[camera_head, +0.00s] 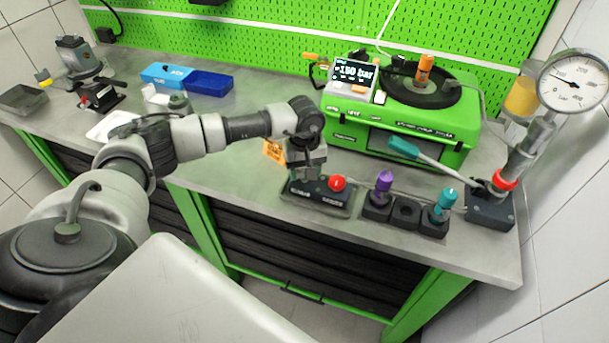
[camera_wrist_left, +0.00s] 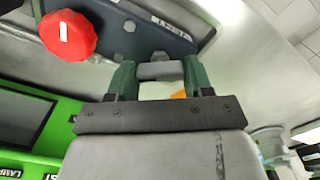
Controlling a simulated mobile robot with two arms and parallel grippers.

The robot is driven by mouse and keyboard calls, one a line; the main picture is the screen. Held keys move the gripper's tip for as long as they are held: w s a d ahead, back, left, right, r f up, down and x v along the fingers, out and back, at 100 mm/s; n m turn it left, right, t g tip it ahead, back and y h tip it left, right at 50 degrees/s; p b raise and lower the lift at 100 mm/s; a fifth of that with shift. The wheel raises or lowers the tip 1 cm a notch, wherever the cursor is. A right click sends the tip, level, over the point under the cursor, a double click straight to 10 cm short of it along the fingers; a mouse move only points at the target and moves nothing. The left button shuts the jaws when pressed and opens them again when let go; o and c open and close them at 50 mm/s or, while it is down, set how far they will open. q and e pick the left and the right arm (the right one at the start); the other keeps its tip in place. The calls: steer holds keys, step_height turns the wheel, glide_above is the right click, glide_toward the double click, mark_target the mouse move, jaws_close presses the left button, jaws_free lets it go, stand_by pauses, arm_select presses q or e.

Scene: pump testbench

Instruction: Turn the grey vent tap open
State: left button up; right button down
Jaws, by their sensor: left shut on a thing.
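The grey vent tap (camera_wrist_left: 160,71) is a small grey bar on the dark valve block (camera_wrist_left: 150,35), by a white label that is hard to read in the left wrist view. My left gripper (camera_wrist_left: 159,68) has its two green fingers shut on the bar, one at each end. In the head view my left gripper (camera_head: 305,172) points down over the left part of the valve block (camera_head: 318,203) and hides the tap. A red knob (camera_head: 337,183) sits on the block's right part; it also shows in the left wrist view (camera_wrist_left: 68,35). My right gripper is not in view.
Behind the block stands a green test unit (camera_head: 455,145) with a display (camera_head: 355,72). To the right are a dark holder with purple (camera_head: 384,184) and teal (camera_head: 447,197) handled pieces, and a pump with a gauge (camera_head: 574,82). An orange tag (camera_head: 273,150) is beside my gripper.

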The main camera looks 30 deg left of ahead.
arm_select(q)
steer(key=n+b, duration=0.4)
steer(key=n, duration=0.2)
steer(key=n+b, duration=0.2)
steer(key=n, duration=0.3)
steer(key=shift+r+n, duration=0.1)
steer(key=shift+n, duration=0.2)
stand_by(0.4)
steer(key=o, duration=0.9)
steer(key=shift+o, duration=0.2)
step_height(320, 180, up, 11)
steer(key=b, duration=0.2)
